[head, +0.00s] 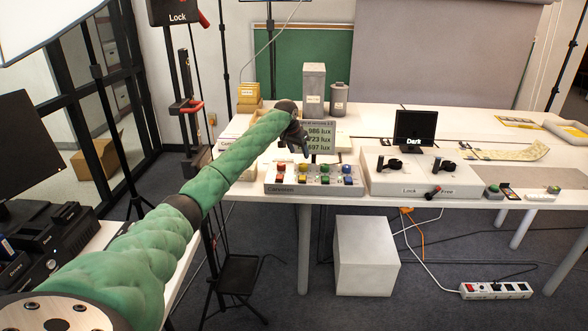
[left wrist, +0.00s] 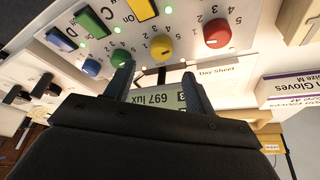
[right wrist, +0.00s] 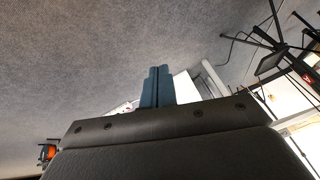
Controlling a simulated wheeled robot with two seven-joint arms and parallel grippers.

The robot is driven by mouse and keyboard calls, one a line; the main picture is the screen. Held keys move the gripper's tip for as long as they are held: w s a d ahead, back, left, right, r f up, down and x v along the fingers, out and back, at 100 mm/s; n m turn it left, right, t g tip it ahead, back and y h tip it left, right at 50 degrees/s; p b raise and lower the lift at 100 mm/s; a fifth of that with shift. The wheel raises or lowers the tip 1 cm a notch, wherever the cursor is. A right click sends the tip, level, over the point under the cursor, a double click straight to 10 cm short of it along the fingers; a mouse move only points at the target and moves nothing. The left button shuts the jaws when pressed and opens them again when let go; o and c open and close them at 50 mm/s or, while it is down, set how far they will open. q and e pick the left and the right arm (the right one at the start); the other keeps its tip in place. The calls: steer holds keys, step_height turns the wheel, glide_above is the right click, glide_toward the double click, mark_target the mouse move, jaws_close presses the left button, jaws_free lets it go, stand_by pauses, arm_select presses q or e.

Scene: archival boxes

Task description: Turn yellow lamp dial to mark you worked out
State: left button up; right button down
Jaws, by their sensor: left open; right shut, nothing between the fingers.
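The yellow dial (head: 302,168) is on the lamp panel (head: 258,187), between the red dial (head: 281,168) and the green dial (head: 325,168). In the left wrist view, the yellow dial (left wrist: 161,47) has a dark pointer line and numbers around it. My left gripper (head: 304,150) is above the panel's back edge. In its wrist view, the open fingers (left wrist: 156,70) are empty, with the yellow dial just beyond the gap. A display (head: 319,140) reads 986, 723 and 697 lux. My right gripper (right wrist: 157,85) is shut and empty, low over the carpet, outside the head view.
A blue dial (head: 347,168) and coloured buttons share the panel. To its right is a white console (head: 425,185) with black knobs and a dark screen (head: 414,127). A grey canister (head: 339,97) stands behind. A white box (head: 366,258) sits under the table.

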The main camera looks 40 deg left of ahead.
mark_target(303, 164)
arm_select(q)
steer(key=x, duration=0.5)
steer(key=shift+w+a+f+p, duration=0.2)
steer(key=shift+f+p, duration=0.1)
steer(key=shift+p, duration=0.1)
steer(key=shift+x, duration=1)
arm_select(e)
steer(key=shift+v, duration=0.8)
arm_select(q)
steer(key=shift+d, duration=0.15)
arm_select(e)
steer(key=shift+w, duration=0.1)
